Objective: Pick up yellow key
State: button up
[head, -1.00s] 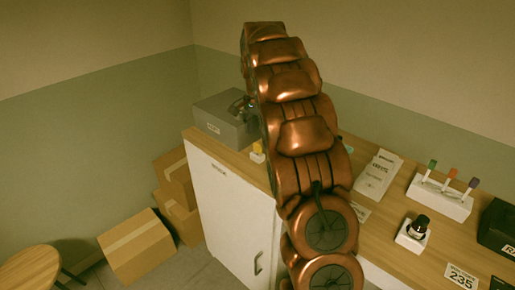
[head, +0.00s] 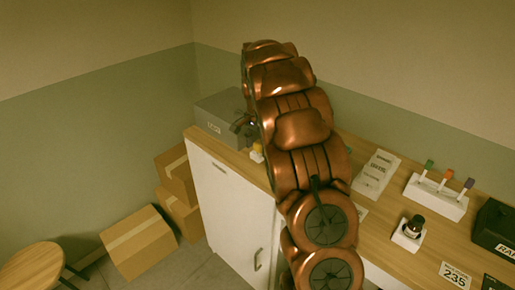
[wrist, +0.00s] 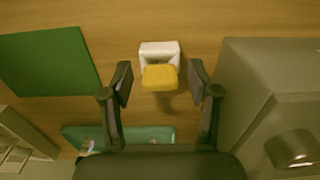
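The yellow key (wrist: 160,77) shows as a yellow block on a small white holder (wrist: 158,48) on the wooden counter. In the head view the yellow key (head: 257,147) is a small spot beside my arm, near the grey box. My gripper (wrist: 160,81) is open, with one dark finger on each side of the key in the wrist view. I see gaps on both sides, so the fingers are apart from it. In the head view my gripper (head: 241,124) is mostly hidden behind my copper arm.
A grey box (wrist: 283,110) with a dark round knob stands close on the right in the wrist view. A green sheet (wrist: 48,64) lies at left.

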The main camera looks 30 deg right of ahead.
aim_at(257, 143)
jog(key=c, duration=0.8)
jog(key=shift+c, duration=0.2)
jog(key=shift+r, duration=0.1)
jog(key=shift+r+b, duration=0.9)
jog(key=shift+r, duration=0.7)
jog(key=s+a+r+b, duration=0.1)
jog(key=s+a+b, duration=0.1)
jog(key=s, duration=0.5)
jog(key=s+a+b, duration=0.2)
jog(key=s+a, duration=0.1)
jog(key=s, duration=0.5)
jog(key=shift+a+r, duration=0.25)
jog(key=shift+r, duration=0.1)
